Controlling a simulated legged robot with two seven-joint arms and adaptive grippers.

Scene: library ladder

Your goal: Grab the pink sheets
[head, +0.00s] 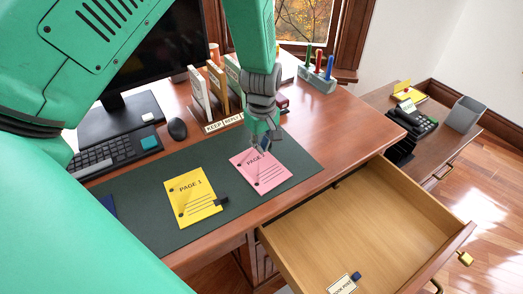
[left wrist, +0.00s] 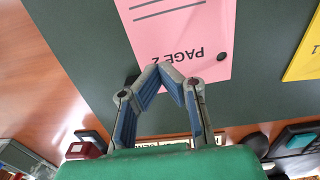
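A pink sheet (head: 262,172) marked PAGE 2 lies on the dark green desk mat (head: 145,222). Dark round spots show at its edges. It also fills the top of the left wrist view (left wrist: 182,30). My left gripper (head: 264,144) reaches down from above to the sheet's far edge. In the left wrist view the fingertips of my left gripper (left wrist: 160,69) come together over the edge by the title. I see no paper clearly pinched between them, and I cannot tell whether they touch the sheet. My right gripper is out of view.
A yellow sheet (head: 190,196) marked PAGE 1 lies to the left, with a dark tab (head: 221,199) at its right edge. An open drawer (head: 365,225) juts out at the front right. Sorter dividers (head: 217,85), a mouse (head: 177,129) and a keyboard (head: 108,152) stand behind.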

